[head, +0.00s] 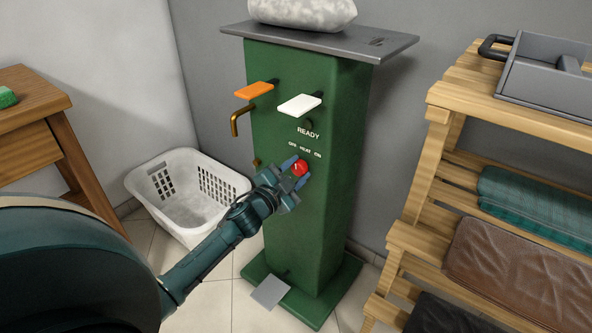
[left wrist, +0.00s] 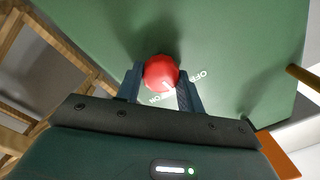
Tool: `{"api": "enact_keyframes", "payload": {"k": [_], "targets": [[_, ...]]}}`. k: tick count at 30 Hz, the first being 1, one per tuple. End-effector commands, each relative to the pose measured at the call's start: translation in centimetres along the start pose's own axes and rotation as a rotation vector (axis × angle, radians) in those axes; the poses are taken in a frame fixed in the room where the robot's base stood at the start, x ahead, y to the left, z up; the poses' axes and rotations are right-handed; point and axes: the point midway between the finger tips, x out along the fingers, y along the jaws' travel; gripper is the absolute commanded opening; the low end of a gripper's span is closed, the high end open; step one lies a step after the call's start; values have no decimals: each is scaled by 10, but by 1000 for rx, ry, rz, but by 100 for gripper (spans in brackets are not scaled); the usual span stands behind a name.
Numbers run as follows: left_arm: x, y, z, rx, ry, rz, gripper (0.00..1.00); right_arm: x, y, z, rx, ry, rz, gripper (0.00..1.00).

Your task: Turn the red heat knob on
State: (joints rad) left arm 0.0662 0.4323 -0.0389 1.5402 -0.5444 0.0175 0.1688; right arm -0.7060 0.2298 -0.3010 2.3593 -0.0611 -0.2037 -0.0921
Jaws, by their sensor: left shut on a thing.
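The red heat knob (head: 299,168) is on the front of the green machine (head: 318,230), below the "OFF HEAT ON" lettering. My left gripper (head: 294,170) is at the knob, with a finger on each side of it. In the left wrist view the knob (left wrist: 161,73) sits between the two fingers (left wrist: 160,88), which are shut on it. A white mark on the knob points toward the lower right there, between the "OFF" and "ON" lettering. My right gripper is not in view.
An orange lever (head: 254,90), a white lever (head: 299,105) and a brass pipe (head: 236,122) stick out above the knob. A foot pedal (head: 270,292) is at the base. A white basket (head: 147,168) stands left, a wooden shelf (head: 440,116) right.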

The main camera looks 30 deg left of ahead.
Motion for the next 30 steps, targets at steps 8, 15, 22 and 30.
{"api": "enact_keyframes", "payload": {"k": [8, 15, 22, 30], "targets": [[0, 0, 1, 263, 12, -3, 15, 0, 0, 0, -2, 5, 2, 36], [0, 1, 2, 491, 24, -5, 15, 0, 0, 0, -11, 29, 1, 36], [0, 1, 3, 687, 33, -6, 15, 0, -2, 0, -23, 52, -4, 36], [0, 1, 3, 847, 42, -7, 15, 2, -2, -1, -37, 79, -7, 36]]}}
